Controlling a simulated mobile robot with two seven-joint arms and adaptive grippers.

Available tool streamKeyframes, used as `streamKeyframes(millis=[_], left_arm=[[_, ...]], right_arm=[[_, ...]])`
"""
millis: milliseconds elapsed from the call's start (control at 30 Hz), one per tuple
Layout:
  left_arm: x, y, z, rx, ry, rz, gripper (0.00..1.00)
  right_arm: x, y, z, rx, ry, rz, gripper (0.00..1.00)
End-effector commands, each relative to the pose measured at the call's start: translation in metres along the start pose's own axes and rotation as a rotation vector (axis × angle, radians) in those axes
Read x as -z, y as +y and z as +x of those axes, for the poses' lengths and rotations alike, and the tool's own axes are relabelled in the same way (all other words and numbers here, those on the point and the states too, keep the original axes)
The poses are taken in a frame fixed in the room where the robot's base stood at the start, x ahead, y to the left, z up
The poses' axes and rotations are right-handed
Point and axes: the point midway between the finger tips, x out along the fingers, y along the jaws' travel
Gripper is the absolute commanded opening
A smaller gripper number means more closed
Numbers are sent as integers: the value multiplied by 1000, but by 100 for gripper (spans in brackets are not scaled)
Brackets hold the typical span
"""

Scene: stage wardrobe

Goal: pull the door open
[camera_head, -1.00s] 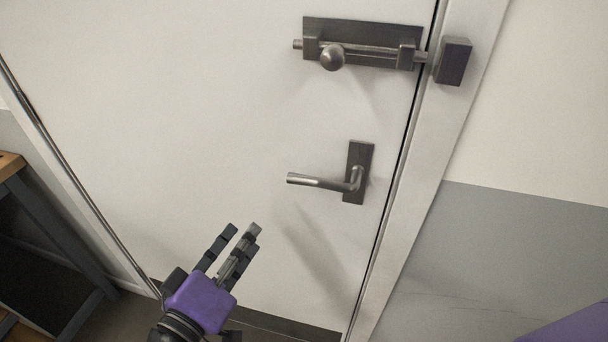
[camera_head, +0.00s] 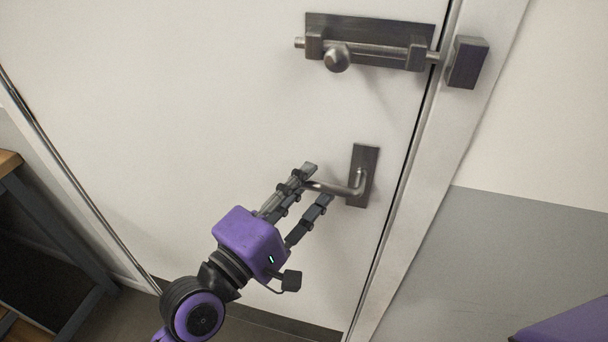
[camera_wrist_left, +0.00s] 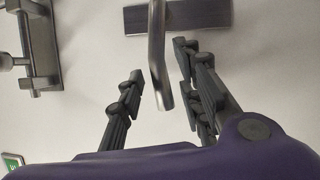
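The white door (camera_head: 180,120) fills the middle of the head view and looks shut against its frame. Its lever handle (camera_head: 357,187) points left from a dark plate. Above it is a slide bolt (camera_head: 365,47); its bar reaches across the door's edge to the keeper block (camera_head: 467,62) on the frame. My left gripper (camera_head: 318,182) is open at the free end of the lever. In the left wrist view the lever (camera_wrist_left: 157,60) comes down between the two spread fingers (camera_wrist_left: 160,82), with gaps on both sides. My right gripper is not in view.
A wooden-topped table with dark legs (camera_head: 50,220) stands at the lower left. The door frame (camera_head: 455,150) and a white and grey wall (camera_head: 530,240) lie to the right. A purple shape shows at the lower right corner.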

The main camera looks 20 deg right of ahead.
Motion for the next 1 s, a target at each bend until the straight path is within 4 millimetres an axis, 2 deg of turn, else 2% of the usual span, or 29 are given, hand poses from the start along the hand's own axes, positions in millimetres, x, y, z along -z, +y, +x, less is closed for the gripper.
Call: streamKeyframes(millis=[100, 367, 600, 1000], left_arm=[[0, 0, 7, 0, -1, -1, 33], [0, 0, 8, 1, 0, 0, 33], [0, 0, 8, -1, 0, 0, 1], [0, 2, 8, -9, 1, -9, 0]], right_arm=[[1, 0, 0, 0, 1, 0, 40], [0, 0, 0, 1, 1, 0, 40], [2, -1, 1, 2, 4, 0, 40], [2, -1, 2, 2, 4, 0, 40]])
